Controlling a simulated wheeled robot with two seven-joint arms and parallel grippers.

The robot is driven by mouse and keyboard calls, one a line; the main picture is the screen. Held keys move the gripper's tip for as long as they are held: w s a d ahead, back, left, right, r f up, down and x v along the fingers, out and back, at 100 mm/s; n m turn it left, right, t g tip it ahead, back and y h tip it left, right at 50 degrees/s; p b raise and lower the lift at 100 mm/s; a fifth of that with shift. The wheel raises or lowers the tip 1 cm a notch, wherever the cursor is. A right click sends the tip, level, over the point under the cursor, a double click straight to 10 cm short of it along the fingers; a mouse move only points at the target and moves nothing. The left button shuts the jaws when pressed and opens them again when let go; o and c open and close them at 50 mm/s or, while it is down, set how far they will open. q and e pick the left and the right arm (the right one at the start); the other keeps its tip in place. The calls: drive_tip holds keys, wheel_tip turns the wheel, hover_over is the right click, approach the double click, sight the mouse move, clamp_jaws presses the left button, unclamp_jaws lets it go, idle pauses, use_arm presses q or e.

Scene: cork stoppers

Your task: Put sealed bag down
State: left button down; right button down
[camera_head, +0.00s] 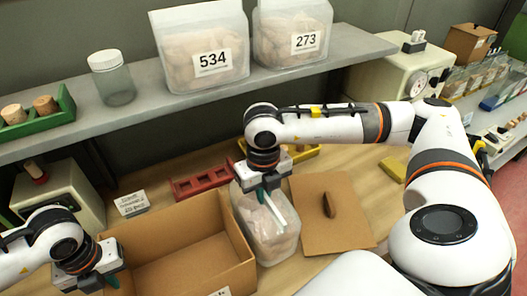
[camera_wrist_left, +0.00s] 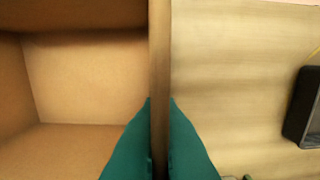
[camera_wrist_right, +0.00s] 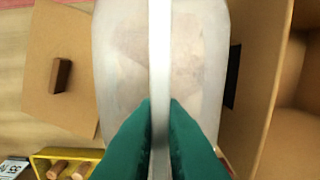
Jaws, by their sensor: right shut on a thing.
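The sealed bag (camera_head: 272,238) is translucent with pale contents and stands upright just right of the open cardboard box (camera_head: 200,275). My right gripper (camera_head: 268,190) is above it, shut on its top seam; the bag (camera_wrist_right: 125,70) also hangs between the fingers (camera_wrist_right: 160,120) in the right wrist view. Whether its base touches the table is hard to tell. My left gripper (camera_head: 110,280) is at the box's left side. In the left wrist view its fingers (camera_wrist_left: 160,125) close on the box wall (camera_wrist_left: 159,50) from both sides.
A flat cardboard piece with a brown block (camera_head: 330,205) lies right of the bag. A red rack (camera_head: 203,180) and yellow tray (camera_head: 305,153) are behind. Two filled bags (camera_head: 200,45) and a jar (camera_head: 112,78) stand on the shelf. The box's interior looks empty.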

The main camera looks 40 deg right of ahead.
sight(264, 208)
drive_tip(key=shift+f, duration=2.7)
drive_tip(key=c, duration=2)
unclamp_jaws()
drive_tip(key=shift+f, duration=0.15)
drive_tip(key=o, duration=0.5)
